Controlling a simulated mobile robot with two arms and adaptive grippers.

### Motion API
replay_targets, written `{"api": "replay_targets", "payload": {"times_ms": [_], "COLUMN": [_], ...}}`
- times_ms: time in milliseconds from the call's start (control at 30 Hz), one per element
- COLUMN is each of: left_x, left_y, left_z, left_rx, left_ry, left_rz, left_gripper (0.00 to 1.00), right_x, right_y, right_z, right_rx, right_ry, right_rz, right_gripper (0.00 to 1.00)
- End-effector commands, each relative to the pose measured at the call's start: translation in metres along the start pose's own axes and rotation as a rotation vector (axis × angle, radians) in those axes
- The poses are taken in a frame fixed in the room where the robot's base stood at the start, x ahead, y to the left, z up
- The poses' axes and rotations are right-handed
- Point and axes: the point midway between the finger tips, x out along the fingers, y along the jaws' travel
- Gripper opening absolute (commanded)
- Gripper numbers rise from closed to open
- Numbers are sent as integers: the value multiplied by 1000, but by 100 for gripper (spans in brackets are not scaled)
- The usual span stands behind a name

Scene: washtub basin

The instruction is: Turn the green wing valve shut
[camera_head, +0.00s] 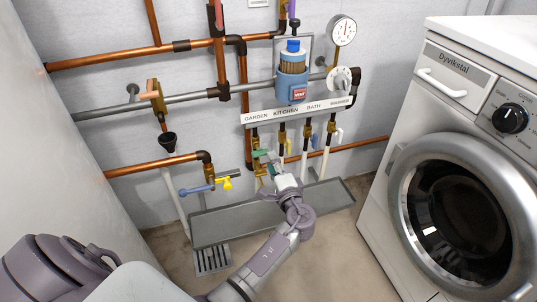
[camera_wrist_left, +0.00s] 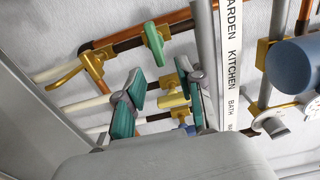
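The green wing valve (camera_wrist_left: 154,43) is a green handle on a brass body in the upper middle of the left wrist view. In the head view the green wing valve (camera_head: 260,153) is small, under the GARDEN label, partly crowded by my gripper. My left gripper (camera_head: 273,163) reaches up to the valve row from below. In the left wrist view my left gripper (camera_wrist_left: 166,104) has its teal pads apart with nothing held. My right gripper is not in view.
A label strip (camera_head: 297,109) runs above the valves. A grey trough (camera_head: 222,229) lies below. A washing machine (camera_head: 440,150) stands right.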

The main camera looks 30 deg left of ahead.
Motion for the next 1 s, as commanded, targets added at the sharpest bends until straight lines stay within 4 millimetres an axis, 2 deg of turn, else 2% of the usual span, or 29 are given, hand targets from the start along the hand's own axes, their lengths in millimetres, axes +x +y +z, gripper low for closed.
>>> {"api": "replay_targets", "payload": {"times_ms": [100, 333, 500, 1000], "left_x": [-26, -58, -65, -64], "left_y": [1, 0, -1, -1], "left_z": [0, 0, 0, 0], "left_rx": [0, 0, 1, 0], "left_ry": [1, 0, 0, 0], "left_rz": [2, 0, -2, -2], "left_gripper": [38, 38, 38, 38], "right_x": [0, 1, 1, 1], "right_y": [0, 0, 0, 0], "right_z": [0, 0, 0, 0], "right_rx": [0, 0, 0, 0], "right_ry": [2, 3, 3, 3], "right_rz": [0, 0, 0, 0], "right_gripper": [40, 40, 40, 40]}}
